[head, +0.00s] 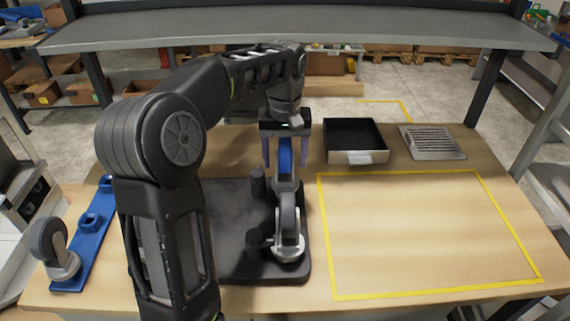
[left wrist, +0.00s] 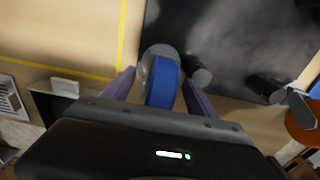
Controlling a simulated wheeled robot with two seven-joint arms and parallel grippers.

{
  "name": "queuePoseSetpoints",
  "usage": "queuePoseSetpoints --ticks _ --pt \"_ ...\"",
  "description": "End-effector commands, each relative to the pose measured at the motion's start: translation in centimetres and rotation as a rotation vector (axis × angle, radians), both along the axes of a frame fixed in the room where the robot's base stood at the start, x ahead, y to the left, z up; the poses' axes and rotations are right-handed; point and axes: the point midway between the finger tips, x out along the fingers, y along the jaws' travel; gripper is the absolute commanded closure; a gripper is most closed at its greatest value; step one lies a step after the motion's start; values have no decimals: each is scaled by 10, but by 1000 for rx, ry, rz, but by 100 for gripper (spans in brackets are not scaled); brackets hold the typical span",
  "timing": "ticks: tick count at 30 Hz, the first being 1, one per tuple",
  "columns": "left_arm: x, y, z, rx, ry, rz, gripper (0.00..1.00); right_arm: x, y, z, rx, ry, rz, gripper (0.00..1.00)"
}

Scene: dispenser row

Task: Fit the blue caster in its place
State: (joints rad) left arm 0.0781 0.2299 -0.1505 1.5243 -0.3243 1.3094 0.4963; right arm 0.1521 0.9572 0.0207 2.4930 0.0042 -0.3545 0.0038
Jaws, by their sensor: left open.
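The blue caster (head: 286,158) stands at the back right of the dark plate, between the fingers of my left gripper (head: 285,152). In the left wrist view its blue wheel (left wrist: 163,84) lies between the two spread fingers, with a gap on each side, over a round grey base. My left gripper is open. Whether the caster's base sits fully on the plate is hidden by the gripper. A blue rail (head: 92,238) with raised sockets lies at the left. My right gripper is not in view.
The dark plate (head: 232,262) bears short black pegs (head: 257,182) and a grey caster (head: 289,222). Another grey caster (head: 56,250) stands at the rail's near end. An orange wheel (left wrist: 302,122) shows in the left wrist view. A black tray (head: 354,157) and grate (head: 432,143) stand behind the empty taped area.

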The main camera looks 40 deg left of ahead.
Motion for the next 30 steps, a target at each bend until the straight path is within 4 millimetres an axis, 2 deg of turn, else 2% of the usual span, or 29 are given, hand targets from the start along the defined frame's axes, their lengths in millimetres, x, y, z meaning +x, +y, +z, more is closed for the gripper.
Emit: queuePoseSetpoints --ticks 4,6,9,30 --pt "1 0 26 1 -4 0 33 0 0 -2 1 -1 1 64" --pt "0 -1 43 0 -2 -1 33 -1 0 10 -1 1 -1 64" --pt "0 -1 51 0 -1 -1 33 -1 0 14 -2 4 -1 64" --pt "0 -1 52 0 -1 0 33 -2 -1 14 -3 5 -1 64"
